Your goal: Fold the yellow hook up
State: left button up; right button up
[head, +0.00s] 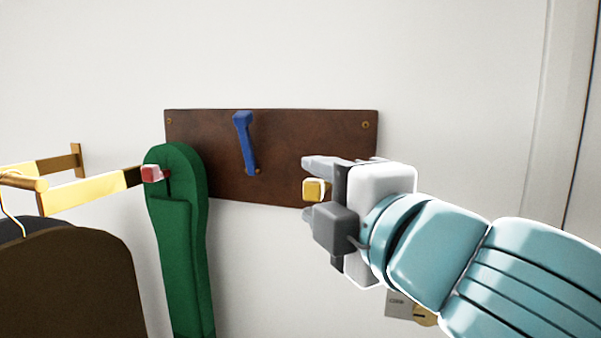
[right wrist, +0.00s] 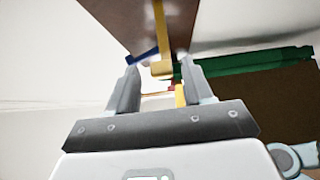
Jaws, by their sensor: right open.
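The yellow hook (head: 314,189) is on the right part of a dark brown wall board (head: 215,130). Its squared end points out from the board toward me. My right gripper (head: 308,188) is open, with one finger above and one below the hook's end in the head view. In the right wrist view the yellow hook (right wrist: 161,40) runs from the board to between the fingertips (right wrist: 161,72). I cannot tell whether the fingers touch it. The hook's base is hidden behind the gripper in the head view. My left gripper is not in view.
A blue hook (head: 244,140) stands upright against the board. A green hanging item (head: 180,230) hangs at a red-tipped hook (head: 152,173) on the left. A brass rail (head: 85,190) and a dark brown rounded shape (head: 70,285) are further left. The wall above is clear.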

jog(key=x, duration=0.4)
jog(key=shift+w+d+f, duration=0.1)
jog(key=shift+w+f, duration=0.15)
jog(key=shift+w, duration=0.15)
jog(key=shift+s+r, duration=0.25)
jog(key=shift+s, duration=0.45)
jog(key=shift+c, duration=0.6)
jog(key=shift+w+f, duration=0.1)
jog(key=shift+w, duration=0.2)
grip_shut()
jog(key=shift+w+d+r+m+g+h+p, duration=0.15)
jog(key=shift+w+r+m+g+p, duration=0.1)
jog(key=shift+r+m+g+p, duration=0.8)
jog(key=shift+w+d+r+m+g+h+p, duration=0.1)
jog(key=shift+w+r+m+g+p, duration=0.35)
jog(key=shift+p, duration=1.15)
jog(key=shift+w+d+r+m+g+h+p, duration=0.15)
jog(key=shift+r+m+g+p, duration=0.4)
jog(key=shift+g+p, duration=0.6)
jog(key=shift+s+a, duration=0.1)
jog(key=shift+f, duration=0.1)
